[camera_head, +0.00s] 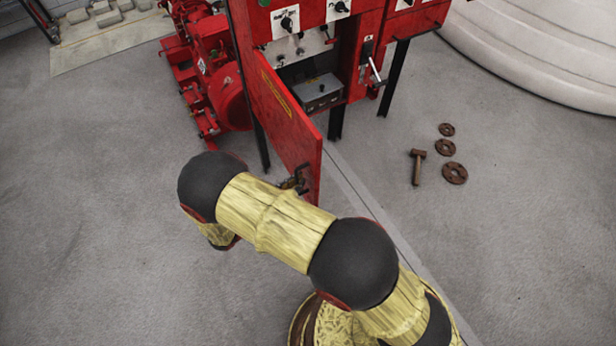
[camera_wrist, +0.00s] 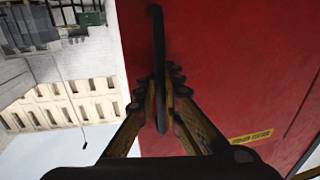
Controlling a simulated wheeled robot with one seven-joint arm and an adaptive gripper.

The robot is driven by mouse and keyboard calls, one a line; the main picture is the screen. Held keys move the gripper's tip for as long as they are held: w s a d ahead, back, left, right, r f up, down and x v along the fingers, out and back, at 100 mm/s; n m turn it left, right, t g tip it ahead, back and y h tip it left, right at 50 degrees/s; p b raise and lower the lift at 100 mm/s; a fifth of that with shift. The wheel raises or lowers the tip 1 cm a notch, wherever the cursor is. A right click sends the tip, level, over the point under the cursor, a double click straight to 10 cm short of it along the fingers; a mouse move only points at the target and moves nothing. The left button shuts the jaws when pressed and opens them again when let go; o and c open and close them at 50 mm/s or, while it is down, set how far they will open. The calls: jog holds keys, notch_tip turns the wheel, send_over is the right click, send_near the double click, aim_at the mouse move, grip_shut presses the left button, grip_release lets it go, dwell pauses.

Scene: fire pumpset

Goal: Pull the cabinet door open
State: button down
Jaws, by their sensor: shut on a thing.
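The red cabinet door (camera_head: 285,122) stands swung open, out from the red cabinet (camera_head: 352,50), toward my arm. A yellow label strip is on its face. In the wrist view the door (camera_wrist: 235,60) fills the middle and right. A dark bar handle (camera_wrist: 157,35) runs along it near its left edge. My gripper (camera_wrist: 163,88) is shut on this handle, one finger on each side. In the head view my gripper (camera_head: 292,183) is small and partly hidden at the door's near edge, behind my yellow and black arm.
The cabinet's inside shows a grey box (camera_head: 316,92) and switches. A red pump machine (camera_head: 215,75) stands left of the door. A hammer (camera_head: 417,167) and rusty discs (camera_head: 446,147) lie on the floor at right. A white ribbed tank (camera_head: 545,45) is at upper right. Floor at lower left is clear.

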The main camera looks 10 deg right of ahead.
jog(key=shift+a, duration=0.5)
jog(key=c, duration=2)
grip_release()
jog(key=shift+s, duration=0.1)
jog(key=v, duration=1.2)
